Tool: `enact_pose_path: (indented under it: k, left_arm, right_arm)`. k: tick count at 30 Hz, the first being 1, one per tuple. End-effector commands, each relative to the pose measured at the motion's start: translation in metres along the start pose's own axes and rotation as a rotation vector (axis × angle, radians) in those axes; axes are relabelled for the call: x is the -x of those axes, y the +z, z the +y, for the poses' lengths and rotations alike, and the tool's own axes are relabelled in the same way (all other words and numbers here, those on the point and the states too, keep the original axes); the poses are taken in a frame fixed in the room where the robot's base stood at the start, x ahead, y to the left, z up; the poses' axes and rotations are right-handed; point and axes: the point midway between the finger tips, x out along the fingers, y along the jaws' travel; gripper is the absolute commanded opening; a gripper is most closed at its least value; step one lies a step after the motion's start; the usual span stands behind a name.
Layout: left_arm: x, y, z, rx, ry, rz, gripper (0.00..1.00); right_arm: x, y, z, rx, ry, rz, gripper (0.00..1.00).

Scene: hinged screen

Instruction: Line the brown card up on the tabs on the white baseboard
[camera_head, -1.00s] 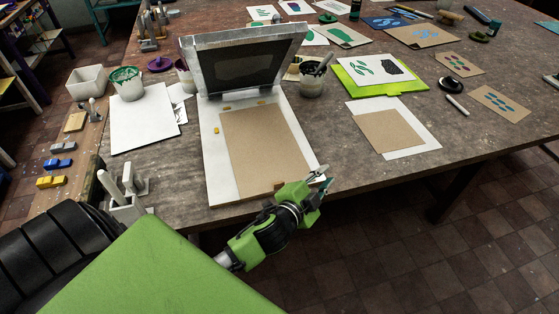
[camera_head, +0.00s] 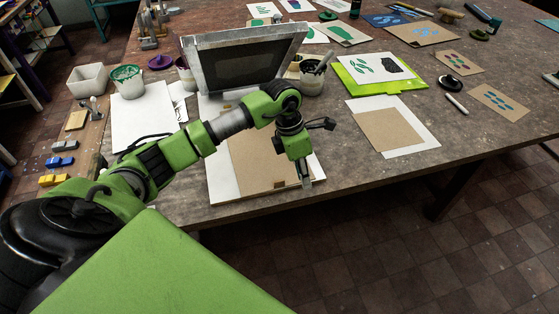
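The brown card (camera_head: 256,172) lies on the white baseboard (camera_head: 219,181) below the raised hinged screen (camera_head: 240,58). A small brown piece (camera_head: 280,187) shows at the card's near edge. My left gripper (camera_head: 305,180) points down at the card's near right corner. Its fingers look narrow, seen edge-on; I cannot tell whether they are apart, or whether they touch or grip the card. My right gripper is not in view.
A second brown card (camera_head: 389,133) lies on white paper to the right. The table's front edge is close to the baseboard.

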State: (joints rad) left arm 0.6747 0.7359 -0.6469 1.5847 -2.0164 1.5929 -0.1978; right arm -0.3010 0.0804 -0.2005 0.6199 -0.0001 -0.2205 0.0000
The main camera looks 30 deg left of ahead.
Motion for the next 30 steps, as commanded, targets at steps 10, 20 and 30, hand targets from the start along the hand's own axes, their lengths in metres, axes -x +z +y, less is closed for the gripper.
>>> enact_pose_path:
  k: [10, 20, 30]
  left_arm:
    - [0.029, -0.05, 0.05, 0.027, 0.147, 0.206, 0.19]
    - [-0.004, -0.056, 0.054, 0.026, 0.144, 0.203, 0.19]
    - [-0.049, -0.065, 0.06, 0.026, 0.143, 0.201, 0.17]
  right_arm:
    - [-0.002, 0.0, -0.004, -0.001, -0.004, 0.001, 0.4]
    - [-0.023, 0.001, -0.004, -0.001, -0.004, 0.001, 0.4]
    - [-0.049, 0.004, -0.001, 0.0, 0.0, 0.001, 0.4]
